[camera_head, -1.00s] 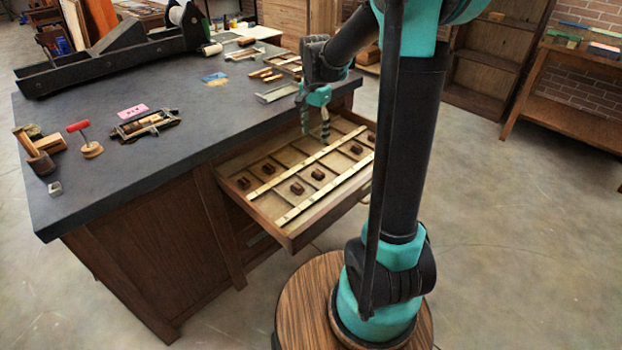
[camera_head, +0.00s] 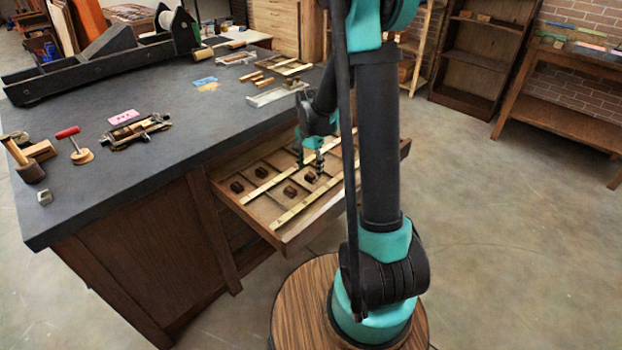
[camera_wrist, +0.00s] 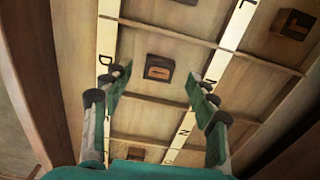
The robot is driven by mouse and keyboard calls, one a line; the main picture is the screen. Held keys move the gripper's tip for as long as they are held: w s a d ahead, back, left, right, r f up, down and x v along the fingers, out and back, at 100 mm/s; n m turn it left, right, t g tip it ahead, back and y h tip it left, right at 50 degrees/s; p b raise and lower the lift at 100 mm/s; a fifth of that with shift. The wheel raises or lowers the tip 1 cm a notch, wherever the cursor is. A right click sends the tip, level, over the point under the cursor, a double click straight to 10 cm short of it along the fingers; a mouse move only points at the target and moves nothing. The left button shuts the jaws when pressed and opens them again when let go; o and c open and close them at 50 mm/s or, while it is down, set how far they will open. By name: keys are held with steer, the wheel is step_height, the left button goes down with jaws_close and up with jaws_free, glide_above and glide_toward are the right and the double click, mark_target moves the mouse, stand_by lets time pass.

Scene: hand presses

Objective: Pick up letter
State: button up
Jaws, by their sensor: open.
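Small dark brown letter blocks lie in the compartments of an open wooden drawer (camera_head: 284,237). In the wrist view one block (camera_wrist: 158,68) lies between two lettered pale strips, ahead of and between my fingertips; its marking is too small to read. A second block (camera_wrist: 293,24) lies at the upper right, and another (camera_wrist: 137,154) is partly seen at the bottom.
The dark worktop (camera_head: 180,170) rises beside the drawer. It carries a pink card (camera_head: 123,117), a red-handled tool (camera_head: 74,142) and a metal tray (camera_head: 277,94). Drawer walls and dividers surround the blocks. Floor is free at the right.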

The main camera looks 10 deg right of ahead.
mark_target(311, 178)
steer(key=shift+f, duration=1.3)
steer(key=shift+c, duration=0.2)
steer(key=c, duration=0.9)
steer(key=shift+r, duration=0.1)
